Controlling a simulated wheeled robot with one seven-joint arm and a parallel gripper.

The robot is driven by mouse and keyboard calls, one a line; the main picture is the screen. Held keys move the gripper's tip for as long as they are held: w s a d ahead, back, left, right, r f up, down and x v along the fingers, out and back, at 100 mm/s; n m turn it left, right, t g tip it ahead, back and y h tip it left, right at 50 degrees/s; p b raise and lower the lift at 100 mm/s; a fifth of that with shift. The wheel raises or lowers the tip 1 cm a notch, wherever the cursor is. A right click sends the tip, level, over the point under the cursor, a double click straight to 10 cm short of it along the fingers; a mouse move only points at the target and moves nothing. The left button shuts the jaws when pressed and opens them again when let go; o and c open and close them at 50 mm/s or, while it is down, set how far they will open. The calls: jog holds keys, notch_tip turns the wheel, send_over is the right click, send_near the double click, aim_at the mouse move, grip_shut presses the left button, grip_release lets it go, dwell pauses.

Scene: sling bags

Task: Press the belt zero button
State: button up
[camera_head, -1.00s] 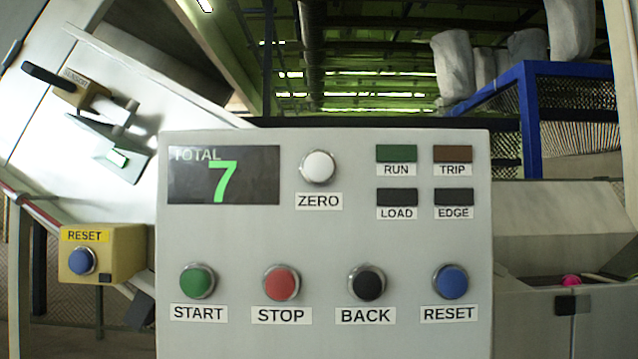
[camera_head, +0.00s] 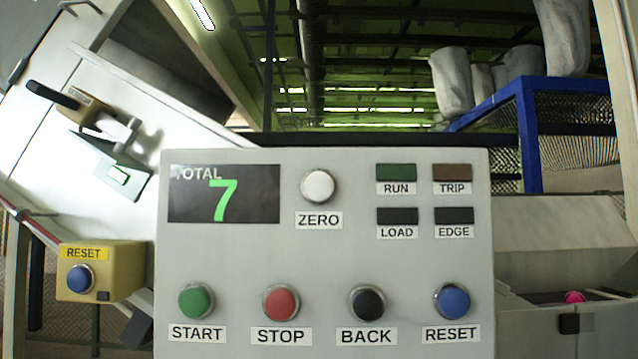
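The white ZERO button (camera_head: 319,187) is in the upper middle of the grey control panel (camera_head: 340,258), in a metal ring above its ZERO label (camera_head: 318,220). To its left the display (camera_head: 223,194) reads TOTAL 7 in green. Below, in a row, are the green START (camera_head: 196,300), red STOP (camera_head: 281,302), black BACK (camera_head: 366,302) and blue RESET (camera_head: 452,301) buttons. My gripper is not in view, and nothing covers the ZERO button.
Dark RUN, TRIP, LOAD and EDGE indicators (camera_head: 425,200) sit at the panel's upper right. A yellow box (camera_head: 125,270) with a blue RESET button stands to the left, below a white sloped machine. A blue frame (camera_head: 527,130) with pale sacks stands behind right.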

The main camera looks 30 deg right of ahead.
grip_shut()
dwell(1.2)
